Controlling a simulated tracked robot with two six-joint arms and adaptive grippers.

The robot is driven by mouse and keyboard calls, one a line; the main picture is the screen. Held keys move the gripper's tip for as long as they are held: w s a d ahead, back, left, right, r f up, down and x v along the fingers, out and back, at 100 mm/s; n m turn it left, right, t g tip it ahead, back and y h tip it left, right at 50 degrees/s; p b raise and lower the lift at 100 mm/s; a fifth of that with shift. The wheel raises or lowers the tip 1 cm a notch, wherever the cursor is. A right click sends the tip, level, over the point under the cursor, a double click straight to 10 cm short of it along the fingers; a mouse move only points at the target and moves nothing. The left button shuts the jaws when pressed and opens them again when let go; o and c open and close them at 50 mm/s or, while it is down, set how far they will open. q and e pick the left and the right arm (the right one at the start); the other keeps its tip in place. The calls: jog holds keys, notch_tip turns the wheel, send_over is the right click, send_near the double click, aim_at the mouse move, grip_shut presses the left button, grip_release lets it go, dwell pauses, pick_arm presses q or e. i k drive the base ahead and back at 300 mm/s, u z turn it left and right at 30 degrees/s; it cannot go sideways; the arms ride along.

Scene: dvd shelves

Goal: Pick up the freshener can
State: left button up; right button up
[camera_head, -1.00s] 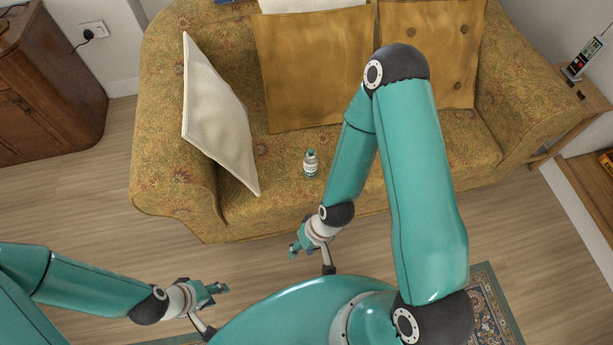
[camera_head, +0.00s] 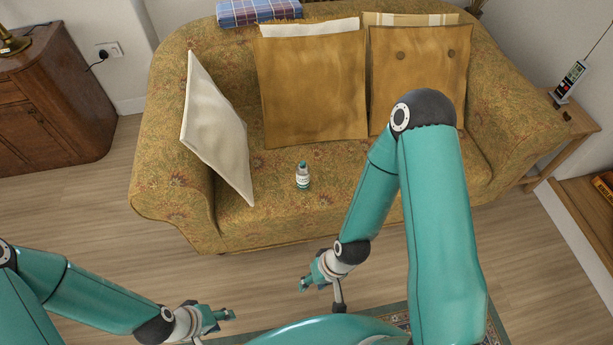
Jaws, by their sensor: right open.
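My left gripper (camera_head: 226,315) is lower left over the floor, away from the can. It looks empty, but its finger opening is too small to judge.
The patterned sofa (camera_head: 270,228) fills the middle. A white cushion (camera_head: 215,130) leans at its left arm; mustard cushions (camera_head: 312,90) line the back. A wooden cabinet (camera_head: 50,110) stands left, a side table (camera_head: 570,140) with a phone right.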

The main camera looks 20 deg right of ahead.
aim_at(303, 174)
jog(key=i, duration=0.9)
jog(key=u, duration=0.05)
